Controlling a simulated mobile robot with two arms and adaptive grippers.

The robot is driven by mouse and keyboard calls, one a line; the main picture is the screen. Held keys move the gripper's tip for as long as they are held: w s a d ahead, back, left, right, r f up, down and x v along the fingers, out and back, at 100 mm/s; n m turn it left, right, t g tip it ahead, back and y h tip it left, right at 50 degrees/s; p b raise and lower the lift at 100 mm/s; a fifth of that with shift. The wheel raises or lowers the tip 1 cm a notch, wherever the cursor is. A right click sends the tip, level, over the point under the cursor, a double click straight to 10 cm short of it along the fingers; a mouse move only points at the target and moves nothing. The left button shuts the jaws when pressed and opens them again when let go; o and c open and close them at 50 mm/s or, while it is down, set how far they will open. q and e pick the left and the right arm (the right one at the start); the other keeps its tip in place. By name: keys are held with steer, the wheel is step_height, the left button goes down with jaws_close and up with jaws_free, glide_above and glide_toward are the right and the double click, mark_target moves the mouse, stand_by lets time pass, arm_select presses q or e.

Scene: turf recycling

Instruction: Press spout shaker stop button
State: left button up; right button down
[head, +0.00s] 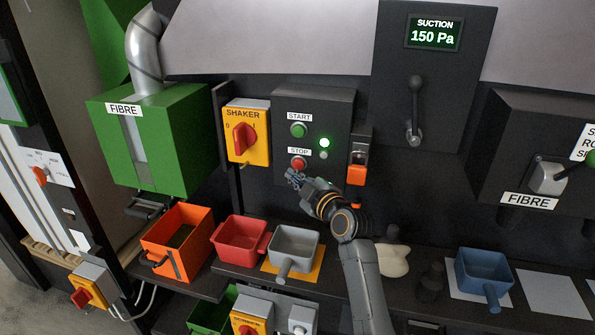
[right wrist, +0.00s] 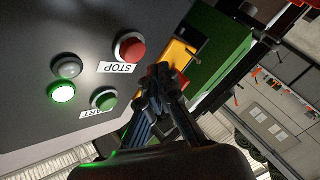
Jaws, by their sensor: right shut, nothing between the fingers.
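The red stop button (head: 298,163) sits under a STOP label on the dark control box (head: 335,110). The green start button (head: 298,130) is above it, and a green lamp (head: 324,142) beside them is lit. My right gripper (head: 291,174) is shut and empty, just below the stop button in the head view; contact cannot be told there. In the right wrist view the stop button (right wrist: 130,47) shows clear of the fingers (right wrist: 162,80), with a gap in the picture. My left gripper is not in view.
A yellow SHAKER switch (head: 245,132) with a red knob is left of the box. An orange latch (head: 357,174) is at its right. Red (head: 240,240), grey (head: 294,246) and orange (head: 178,243) containers stand below. A SUCTION display (head: 432,33) reads 150 Pa.

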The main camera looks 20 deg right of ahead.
mark_target(292, 165)
steer(key=shift+w+d, duration=0.4)
steer(key=shift+w, duration=0.1)
stand_by(1.2)
steer(key=shift+w+d+b, duration=0.25)
steer(key=shift+w+b, duration=0.1)
steer(key=shift+w+d+r+b, duration=0.1)
steer(key=shift+w+d+b, duration=0.15)
steer(key=shift+w+b, duration=0.15)
stand_by(0.7)
steer(key=shift+s+a, duration=0.1)
stand_by(0.3)
steer(key=shift+s+a+p, duration=0.35)
steer(key=shift+s+p, duration=0.2)
steer(key=shift+s, duration=0.1)
